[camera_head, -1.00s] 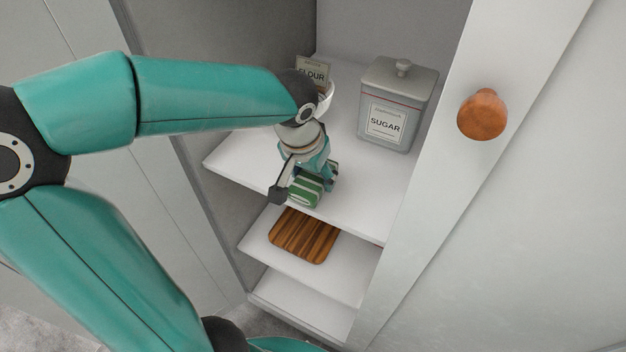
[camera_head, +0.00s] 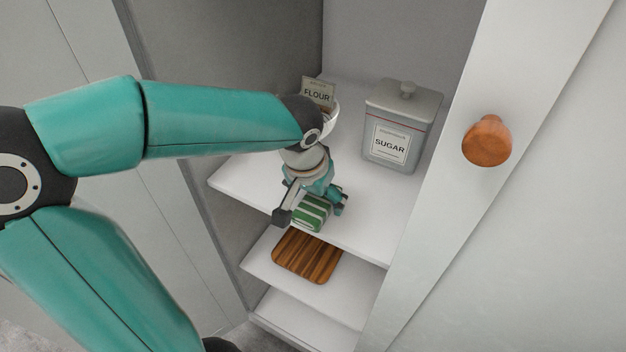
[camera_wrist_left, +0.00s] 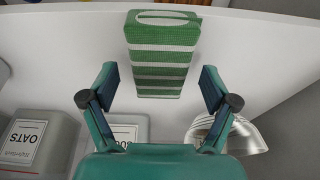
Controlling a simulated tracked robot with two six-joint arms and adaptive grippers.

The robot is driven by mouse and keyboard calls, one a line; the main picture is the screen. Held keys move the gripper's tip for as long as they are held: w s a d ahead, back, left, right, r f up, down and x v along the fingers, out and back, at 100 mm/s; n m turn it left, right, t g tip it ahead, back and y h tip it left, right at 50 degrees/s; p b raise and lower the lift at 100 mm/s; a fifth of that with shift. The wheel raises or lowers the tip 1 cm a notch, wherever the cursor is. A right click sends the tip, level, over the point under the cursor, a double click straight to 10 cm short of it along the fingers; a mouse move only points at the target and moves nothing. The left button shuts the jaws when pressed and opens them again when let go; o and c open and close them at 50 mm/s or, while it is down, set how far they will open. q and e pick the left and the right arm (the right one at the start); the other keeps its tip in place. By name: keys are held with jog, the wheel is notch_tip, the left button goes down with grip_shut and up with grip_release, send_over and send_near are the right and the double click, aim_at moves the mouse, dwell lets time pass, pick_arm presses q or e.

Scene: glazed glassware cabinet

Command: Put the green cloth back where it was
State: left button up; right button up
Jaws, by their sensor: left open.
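The green cloth (camera_head: 311,212), folded with white stripes, lies on the upper shelf (camera_head: 375,215) near its front edge. In the left wrist view the cloth (camera_wrist_left: 162,60) lies ahead of and between the spread fingers. My left gripper (camera_head: 314,198) is over the shelf right at the cloth; in the wrist view its open fingers (camera_wrist_left: 160,88) show gaps on both sides of the cloth and hold nothing. My right gripper is not in view.
A sugar canister (camera_head: 402,128) stands to the right on the same shelf. A flour container (camera_head: 318,93) is partly hidden behind my arm. In the wrist view an oats canister (camera_wrist_left: 32,140) and a shiny metal bowl (camera_wrist_left: 240,135) are nearby. A wooden board (camera_head: 306,256) lies one shelf below.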

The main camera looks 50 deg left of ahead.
pick_arm(q)
jog(key=a+p+v, duration=0.1)
jog(key=v, duration=1)
jog(key=shift+d, duration=0.5)
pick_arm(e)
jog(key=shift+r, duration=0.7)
